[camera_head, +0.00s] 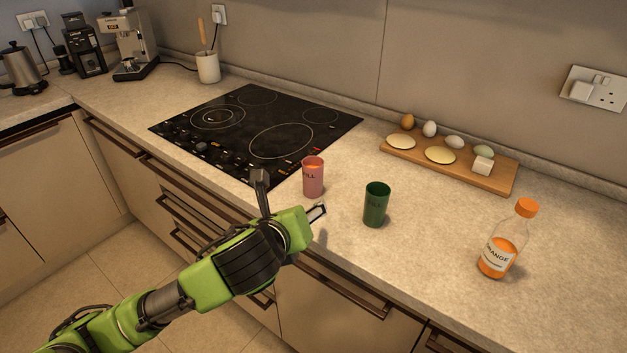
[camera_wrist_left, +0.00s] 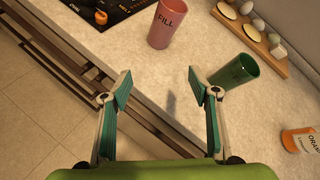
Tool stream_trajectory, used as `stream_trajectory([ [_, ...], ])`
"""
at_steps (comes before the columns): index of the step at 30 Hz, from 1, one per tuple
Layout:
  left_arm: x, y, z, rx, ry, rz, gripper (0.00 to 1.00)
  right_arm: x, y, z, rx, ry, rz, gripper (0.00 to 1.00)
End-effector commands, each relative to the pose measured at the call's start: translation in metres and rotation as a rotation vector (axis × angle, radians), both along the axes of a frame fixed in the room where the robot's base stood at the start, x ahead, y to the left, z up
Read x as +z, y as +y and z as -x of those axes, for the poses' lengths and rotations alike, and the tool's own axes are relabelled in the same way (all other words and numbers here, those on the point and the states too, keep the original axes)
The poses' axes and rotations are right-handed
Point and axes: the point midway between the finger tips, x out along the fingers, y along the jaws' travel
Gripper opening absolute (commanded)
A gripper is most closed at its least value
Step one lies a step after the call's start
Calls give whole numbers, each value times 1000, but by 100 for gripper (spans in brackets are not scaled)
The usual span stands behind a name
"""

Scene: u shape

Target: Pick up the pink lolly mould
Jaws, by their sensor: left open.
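The pink lolly mould (camera_head: 313,178) is an upright pink cup-shaped thing on the worktop, close to the front right corner of the hob. It also shows in the left wrist view (camera_wrist_left: 168,25), with the word "FILL" on its side. My left gripper (camera_head: 289,195) is open and empty at the worktop's front edge, on the near side of the pink mould and apart from it. In the left wrist view the mould lies beyond the spread fingertips (camera_wrist_left: 160,88). My right gripper is not in view.
A green cup (camera_head: 376,205) stands right of the pink mould. An orange bottle (camera_head: 498,250) stands farther right. A wooden board (camera_head: 500,178) with eggs and other food lies behind. The black hob (camera_head: 235,125) lies to the left. Worktop between cup and bottle is clear.

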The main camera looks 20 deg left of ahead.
Motion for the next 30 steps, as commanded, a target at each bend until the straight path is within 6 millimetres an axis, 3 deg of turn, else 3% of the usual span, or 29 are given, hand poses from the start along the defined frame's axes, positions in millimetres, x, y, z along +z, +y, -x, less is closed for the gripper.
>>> stream_trajectory([
  [3, 32, 10, -18, -94, -65, -240, 55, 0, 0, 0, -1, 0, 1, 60],
  [8, 51, 16, -27, -153, -95, -409, 55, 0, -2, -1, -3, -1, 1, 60],
  [11, 49, 17, -36, -159, -95, -434, 55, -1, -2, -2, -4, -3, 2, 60],
  [21, 25, 21, -94, -159, -96, -428, 55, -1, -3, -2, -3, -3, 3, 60],
  [30, 14, 21, -114, -161, -96, -427, 55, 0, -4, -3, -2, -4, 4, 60],
])
